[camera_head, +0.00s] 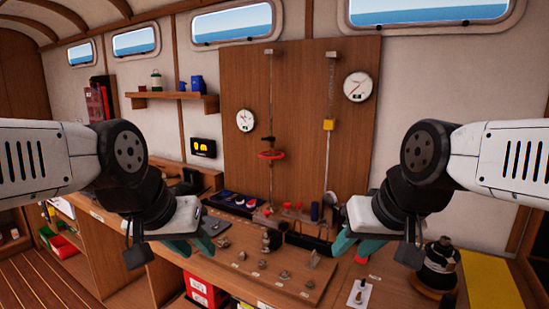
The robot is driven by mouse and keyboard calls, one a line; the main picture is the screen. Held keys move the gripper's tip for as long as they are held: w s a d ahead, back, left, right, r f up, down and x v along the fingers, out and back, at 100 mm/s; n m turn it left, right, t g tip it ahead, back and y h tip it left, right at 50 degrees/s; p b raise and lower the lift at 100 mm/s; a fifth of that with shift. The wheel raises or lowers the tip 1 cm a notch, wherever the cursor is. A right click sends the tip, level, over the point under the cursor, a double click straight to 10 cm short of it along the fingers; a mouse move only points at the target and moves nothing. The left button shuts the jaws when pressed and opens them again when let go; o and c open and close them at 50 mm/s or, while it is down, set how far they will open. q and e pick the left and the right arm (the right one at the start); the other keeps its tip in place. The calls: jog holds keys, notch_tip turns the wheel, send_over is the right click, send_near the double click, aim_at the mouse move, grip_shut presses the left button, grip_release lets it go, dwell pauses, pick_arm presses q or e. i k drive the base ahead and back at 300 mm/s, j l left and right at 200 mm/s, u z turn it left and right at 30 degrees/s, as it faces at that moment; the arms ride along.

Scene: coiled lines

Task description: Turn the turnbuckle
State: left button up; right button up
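A wooden panel (300,80) on the far wall carries two vertical lines. The left line has a red wheel-like ring (271,155) partway down, with a dark fitting above it. The right line has a yellow block (328,124) on it. I cannot tell for certain which fitting is the turnbuckle; the red ring looks most like its turning part. My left gripper (192,246) is low at left, its teal fingers apart and empty. My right gripper (355,245) is low at right of centre, its teal fingers apart and empty. Both are well short of the panel.
Two round dials (357,86) hang on the panel. The workbench (225,272) below holds several grey stones, a dark tray (236,202) and small red items. A black-and-brass device (438,264) stands at right. A shelf (180,98) hangs at left. The space before the panel's middle is clear.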

aim_at(270, 143)
jog(key=l+u, duration=0.25)
jog(key=u, duration=0.25)
jog(key=i+l+u, duration=0.1)
jog(key=l+u, duration=0.2)
jog(key=u, duration=0.2)
